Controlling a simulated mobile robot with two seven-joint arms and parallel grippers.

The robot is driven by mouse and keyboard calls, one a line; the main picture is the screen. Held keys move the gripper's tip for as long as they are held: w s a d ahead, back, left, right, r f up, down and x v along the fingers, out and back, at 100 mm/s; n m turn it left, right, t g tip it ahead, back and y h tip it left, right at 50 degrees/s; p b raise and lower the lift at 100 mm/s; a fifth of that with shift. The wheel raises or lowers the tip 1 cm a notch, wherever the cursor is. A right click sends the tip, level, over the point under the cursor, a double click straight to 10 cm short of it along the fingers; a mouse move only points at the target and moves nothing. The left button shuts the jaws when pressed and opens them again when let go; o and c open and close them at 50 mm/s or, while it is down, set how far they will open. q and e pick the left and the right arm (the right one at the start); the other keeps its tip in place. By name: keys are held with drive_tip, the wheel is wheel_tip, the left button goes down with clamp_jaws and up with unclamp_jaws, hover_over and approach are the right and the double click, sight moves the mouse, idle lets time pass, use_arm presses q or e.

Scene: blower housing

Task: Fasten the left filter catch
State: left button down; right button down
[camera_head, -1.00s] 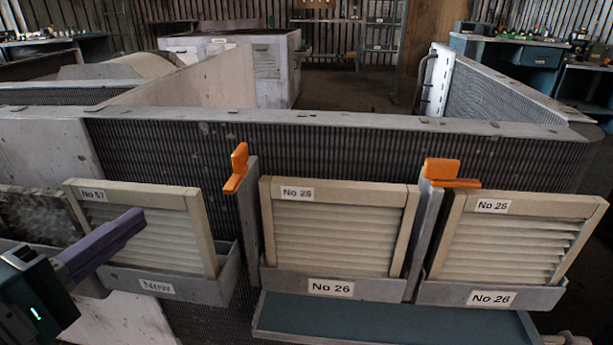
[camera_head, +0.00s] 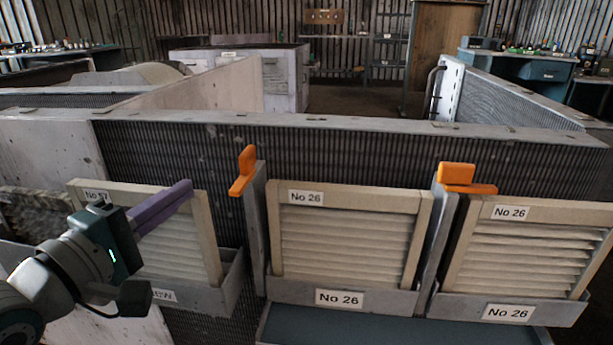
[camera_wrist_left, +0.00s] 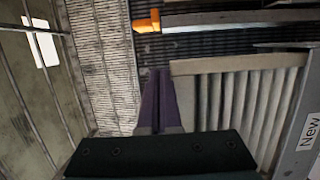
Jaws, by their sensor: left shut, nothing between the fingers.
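The left orange catch (camera_head: 243,170) sits on top of the grey post left of the middle No 26 filter (camera_head: 350,235). Its lower arm points forward and slightly left, clear of that filter's frame. It also shows at the top of the left wrist view (camera_wrist_left: 148,21). My left gripper (camera_head: 188,189) has purple fingers, shut and empty, in front of the No 57 filter (camera_head: 165,245), left of the catch and apart from it. In the left wrist view its fingers (camera_wrist_left: 157,82) point toward the catch. My right gripper is not in view.
A second orange catch (camera_head: 462,178) stands on the right post, its arm reaching right to the right No 26 filter (camera_head: 520,245). Grey trays hold the filters. A blue-grey shelf (camera_head: 350,325) lies below. A dark, dirty filter (camera_head: 35,212) is at far left.

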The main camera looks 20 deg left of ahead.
sight(244, 168)
use_arm(q)
drive_tip(key=w+d, duration=0.3)
drive_tip(key=d, duration=0.1)
drive_tip(key=shift+w, duration=0.15)
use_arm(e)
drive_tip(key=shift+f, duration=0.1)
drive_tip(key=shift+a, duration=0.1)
use_arm(q)
drive_tip(key=shift+a, duration=0.1)
